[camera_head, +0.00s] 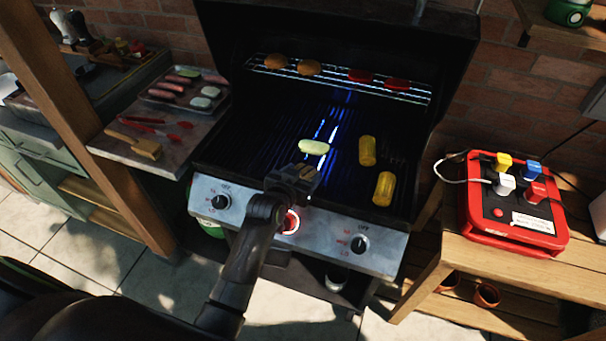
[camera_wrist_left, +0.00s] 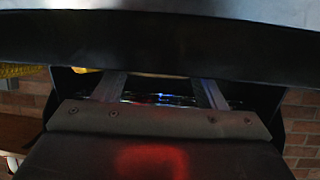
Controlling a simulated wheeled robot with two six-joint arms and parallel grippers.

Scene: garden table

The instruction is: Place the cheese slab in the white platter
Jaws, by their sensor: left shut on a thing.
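A pale yellow-green slab (camera_head: 314,147), which I take for the cheese slab, shows over the middle of the grill (camera_head: 212,165). My left gripper (camera_head: 305,166) is at the grill's front edge, right beside the slab. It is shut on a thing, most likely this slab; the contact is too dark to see. In the left wrist view the fingers (camera_wrist_left: 160,92) stand apart and a dark band hides their ends. I cannot make out the white platter surely; a whitish piece (camera_head: 14,88) shows at the far left edge. My right gripper is not in view.
Two corn cobs (camera_head: 367,151) lie right of the slab. Buns (camera_head: 308,67) and red pieces sit on the upper rack (camera_head: 430,100). A tray (camera_head: 150,98) of sausages and slices stands on the left shelf, with tongs and a brush (camera_head: 146,149). A red box (camera_head: 515,238) stands right.

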